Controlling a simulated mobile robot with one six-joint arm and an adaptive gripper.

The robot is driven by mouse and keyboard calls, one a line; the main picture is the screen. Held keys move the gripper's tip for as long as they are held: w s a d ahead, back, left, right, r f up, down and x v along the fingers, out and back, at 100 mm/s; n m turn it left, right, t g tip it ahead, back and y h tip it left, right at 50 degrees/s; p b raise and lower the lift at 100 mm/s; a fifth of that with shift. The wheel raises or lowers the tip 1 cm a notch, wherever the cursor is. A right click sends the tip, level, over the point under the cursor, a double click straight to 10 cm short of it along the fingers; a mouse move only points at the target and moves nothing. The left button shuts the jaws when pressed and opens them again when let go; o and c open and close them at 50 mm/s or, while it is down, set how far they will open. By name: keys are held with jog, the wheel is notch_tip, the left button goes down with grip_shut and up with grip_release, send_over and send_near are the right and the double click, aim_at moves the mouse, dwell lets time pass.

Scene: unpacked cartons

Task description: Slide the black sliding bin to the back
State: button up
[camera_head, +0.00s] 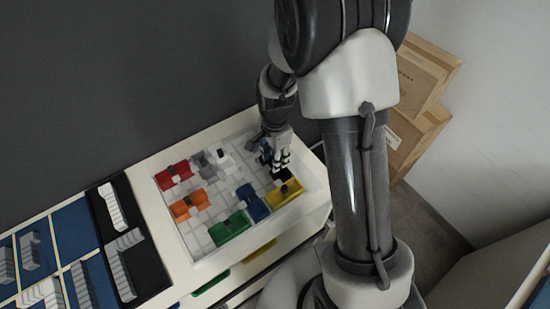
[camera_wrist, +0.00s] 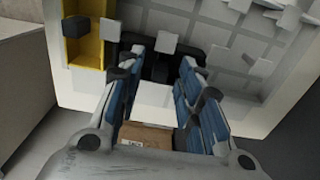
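The black sliding bin (camera_wrist: 160,68) shows in the wrist view just beyond my fingertips, partly covered by them. In the head view it is a small dark shape (camera_head: 281,174) under my gripper, just behind the yellow bin. My gripper (camera_head: 275,160) points down at the right part of the white tiled tray (camera_head: 184,232). In the wrist view its two blue-padded fingers (camera_wrist: 160,62) are spread, with a clear gap between them. The fingertips are close to the black bin; I cannot tell whether they touch it.
Yellow (camera_head: 287,194), blue (camera_head: 252,203), green (camera_head: 230,229), orange (camera_head: 190,205) and red (camera_head: 174,176) bins share the tray, with grey and white ones at its back. A dark wall (camera_head: 100,90) stands behind. Wooden boxes (camera_head: 415,130) stand at the right.

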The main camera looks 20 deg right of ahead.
jog(key=shift+f, duration=0.2)
grip_shut()
dwell(0.3)
dwell(0.4)
